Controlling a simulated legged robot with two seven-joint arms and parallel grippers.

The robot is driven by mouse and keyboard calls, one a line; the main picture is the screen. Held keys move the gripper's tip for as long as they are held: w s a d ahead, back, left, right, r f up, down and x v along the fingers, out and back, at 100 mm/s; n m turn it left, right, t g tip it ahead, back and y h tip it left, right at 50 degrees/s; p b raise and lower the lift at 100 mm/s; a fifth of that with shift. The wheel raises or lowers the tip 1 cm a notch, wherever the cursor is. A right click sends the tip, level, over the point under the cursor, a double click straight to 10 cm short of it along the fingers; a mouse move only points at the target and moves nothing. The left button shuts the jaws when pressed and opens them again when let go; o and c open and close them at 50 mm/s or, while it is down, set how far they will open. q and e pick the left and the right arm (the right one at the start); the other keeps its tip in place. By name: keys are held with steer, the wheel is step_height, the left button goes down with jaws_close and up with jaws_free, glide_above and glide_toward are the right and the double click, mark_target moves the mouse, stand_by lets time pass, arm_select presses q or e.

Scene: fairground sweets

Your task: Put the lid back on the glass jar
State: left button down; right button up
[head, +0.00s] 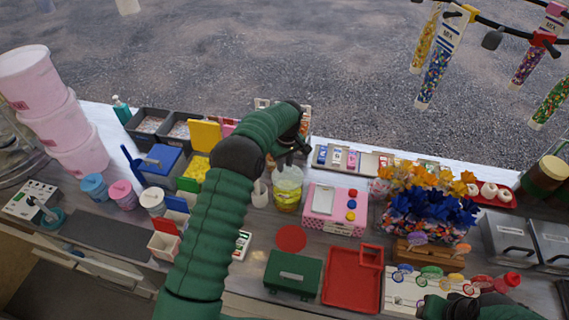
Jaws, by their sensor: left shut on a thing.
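The clear glass jar (287,194) stands upright on the counter, with yellow-green contents showing through its wall. My left gripper (289,160) is directly over the jar's mouth, pointing down. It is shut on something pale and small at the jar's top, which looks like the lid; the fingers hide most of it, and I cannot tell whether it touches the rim. My right arm shows at the bottom right edge (455,307); whether its gripper is open or shut does not show.
A flat red disc (291,238) lies in front of the jar. A pink box (335,210) with coloured buttons stands close to its right. A green box (293,275) and a red tray (350,280) are nearer. Pink tubs (75,140) stack at the left.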

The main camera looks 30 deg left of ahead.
arm_select(q)
steer(key=c, duration=0.7)
jaws_free()
step_height(320, 180, up, 7)
steer(key=p, duration=0.4)
steer(key=shift+p, duration=0.3)
jaws_close()
stand_by(0.5)
steer(key=shift+f, duration=0.2)
stand_by(0.9)
